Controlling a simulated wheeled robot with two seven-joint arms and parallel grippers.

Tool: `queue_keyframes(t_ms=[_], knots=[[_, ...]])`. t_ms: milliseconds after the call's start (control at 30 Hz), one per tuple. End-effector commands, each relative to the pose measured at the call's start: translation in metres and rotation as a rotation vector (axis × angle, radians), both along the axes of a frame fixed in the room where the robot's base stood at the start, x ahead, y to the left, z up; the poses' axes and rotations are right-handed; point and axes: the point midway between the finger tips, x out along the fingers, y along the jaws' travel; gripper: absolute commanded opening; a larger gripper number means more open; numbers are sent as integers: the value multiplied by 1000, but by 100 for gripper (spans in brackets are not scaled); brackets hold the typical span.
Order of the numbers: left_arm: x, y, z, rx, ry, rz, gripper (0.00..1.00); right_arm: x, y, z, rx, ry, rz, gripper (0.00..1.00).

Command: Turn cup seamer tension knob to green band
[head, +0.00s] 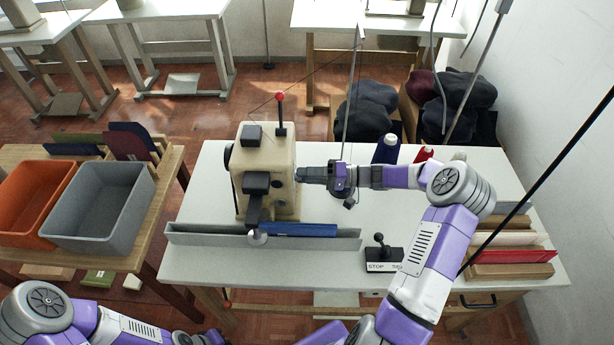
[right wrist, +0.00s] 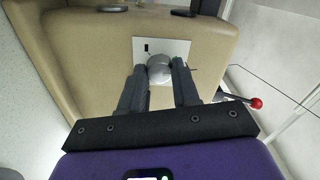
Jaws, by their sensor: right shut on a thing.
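The cup seamer (head: 268,165) is a cream machine head standing on the white table. Its tension knob (right wrist: 159,68) is a grey round knob on a white plate (right wrist: 178,47) in the right wrist view. My right gripper (head: 300,174) reaches the seamer's right side from the right. In the right wrist view its two dark fingers (right wrist: 160,80) are shut on the knob, one on each side. A small black mark shows on the plate beside the knob. I cannot make out a green band.
A red-tipped lever (head: 280,98) rises from the seamer. A grey rail with a blue strip (head: 300,230) runs along the table front. A stop switch box (head: 383,258) and spools (head: 387,150) stand nearby. Grey (head: 105,240) and orange bins are left.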

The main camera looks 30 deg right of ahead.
Motion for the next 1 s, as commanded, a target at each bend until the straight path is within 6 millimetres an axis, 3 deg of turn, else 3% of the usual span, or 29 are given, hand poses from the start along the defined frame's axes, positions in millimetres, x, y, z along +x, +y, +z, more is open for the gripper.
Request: queue_keyframes(t_ms=[333,367,533,833,1000], knots=[[0,0,0,0,0,0,0,0,-1,0,-2,-1,-2,0],[0,0,0,0,0,0,0,0,-1,0,-2,-1,-2,32],[0,0,0,0,0,0,0,0,-1,0,-1,0,-1,56],[0,0,1,0,0,0,0,-1,-2,0,0,-1,-1,56],[0,0,5,0,0,0,0,-12,-21,1,-2,-1,-5,56]])
